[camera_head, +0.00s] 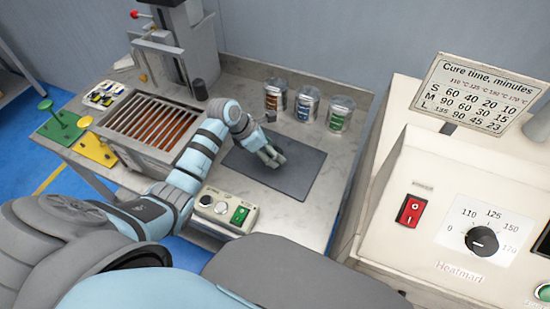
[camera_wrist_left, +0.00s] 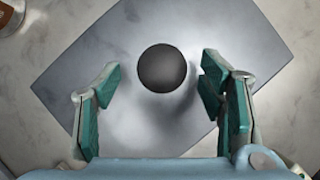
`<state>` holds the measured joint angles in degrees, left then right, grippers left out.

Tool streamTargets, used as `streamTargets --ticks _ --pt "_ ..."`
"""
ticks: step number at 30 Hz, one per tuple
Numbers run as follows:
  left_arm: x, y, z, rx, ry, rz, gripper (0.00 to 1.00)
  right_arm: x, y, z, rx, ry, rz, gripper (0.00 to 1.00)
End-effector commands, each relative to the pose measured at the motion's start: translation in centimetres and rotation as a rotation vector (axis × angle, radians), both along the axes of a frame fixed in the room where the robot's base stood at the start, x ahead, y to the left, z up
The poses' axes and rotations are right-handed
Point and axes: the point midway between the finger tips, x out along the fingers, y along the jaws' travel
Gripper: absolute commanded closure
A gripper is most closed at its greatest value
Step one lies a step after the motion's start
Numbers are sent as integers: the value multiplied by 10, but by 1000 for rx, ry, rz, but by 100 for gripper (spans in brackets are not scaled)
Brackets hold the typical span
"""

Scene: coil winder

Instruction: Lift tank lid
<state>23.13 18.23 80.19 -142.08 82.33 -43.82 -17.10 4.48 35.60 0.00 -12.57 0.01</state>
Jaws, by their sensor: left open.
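A dark grey rectangular plate, which looks like the tank lid (camera_head: 300,178), lies on the marble-patterned worktop; it also fills the middle of the left wrist view (camera_wrist_left: 235,40). A round black knob (camera_wrist_left: 162,68) stands on it. My left gripper (camera_head: 271,156) is over the plate, pointing down. In the left wrist view its green-padded fingers (camera_wrist_left: 160,72) are apart, one on each side of the knob, with gaps showing. In the head view the gripper hides the knob. My right gripper is not in view.
A slatted tank or rack (camera_head: 152,123) with orange showing between the slats is left of the plate. Several cans (camera_head: 307,104) stand behind it. A control box (camera_head: 224,210) with a green switch is in front. A beige oven (camera_head: 455,200) stands right.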

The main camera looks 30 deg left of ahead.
Motion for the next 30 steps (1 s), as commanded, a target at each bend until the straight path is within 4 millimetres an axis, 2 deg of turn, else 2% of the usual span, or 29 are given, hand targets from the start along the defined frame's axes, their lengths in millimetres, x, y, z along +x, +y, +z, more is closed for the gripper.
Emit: streamTargets --ticks 3,9,21,30 --pt "6 -5 -13 -2 -1 1 36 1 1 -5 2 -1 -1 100" --pt "6 -4 -13 -1 -2 1 38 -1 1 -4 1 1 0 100" --pt "6 -4 -13 -1 -2 1 100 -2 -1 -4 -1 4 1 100" --pt "6 -4 -10 -1 -5 1 100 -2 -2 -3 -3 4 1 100"
